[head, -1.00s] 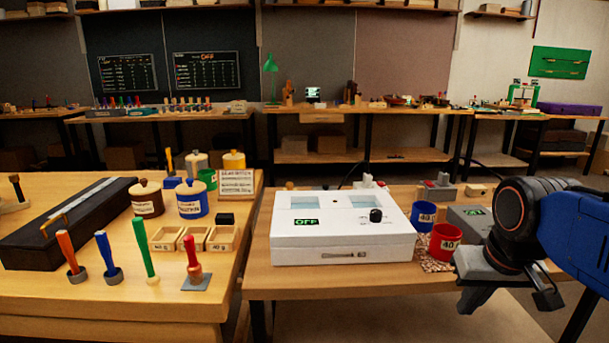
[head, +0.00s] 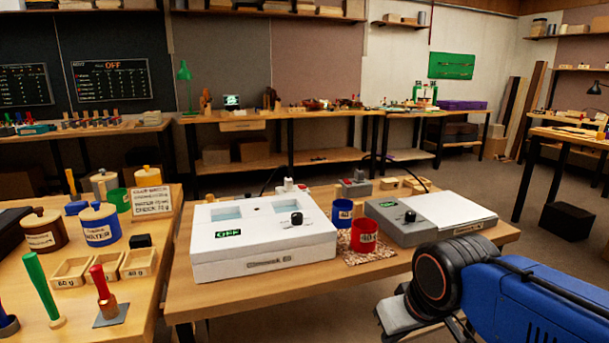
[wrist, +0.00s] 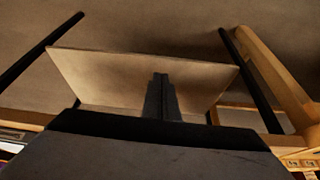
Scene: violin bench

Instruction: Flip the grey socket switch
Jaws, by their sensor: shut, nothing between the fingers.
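The grey socket (head: 355,187) sits at the back of the front table, behind the blue cup. A small switch shows on its top, but it is too small to tell which way it is set. My gripper is at the lower right of the head view, in front of the table and well apart from the grey socket. In the wrist view my gripper (wrist: 161,78) is shut and empty, with fingers together. No socket shows in the wrist view.
A white box reading OFF (head: 263,270) and a grey unit with a white top (head: 394,228) fill most of the table. A blue cup (head: 342,213) and red cup (head: 363,237) stand between them.

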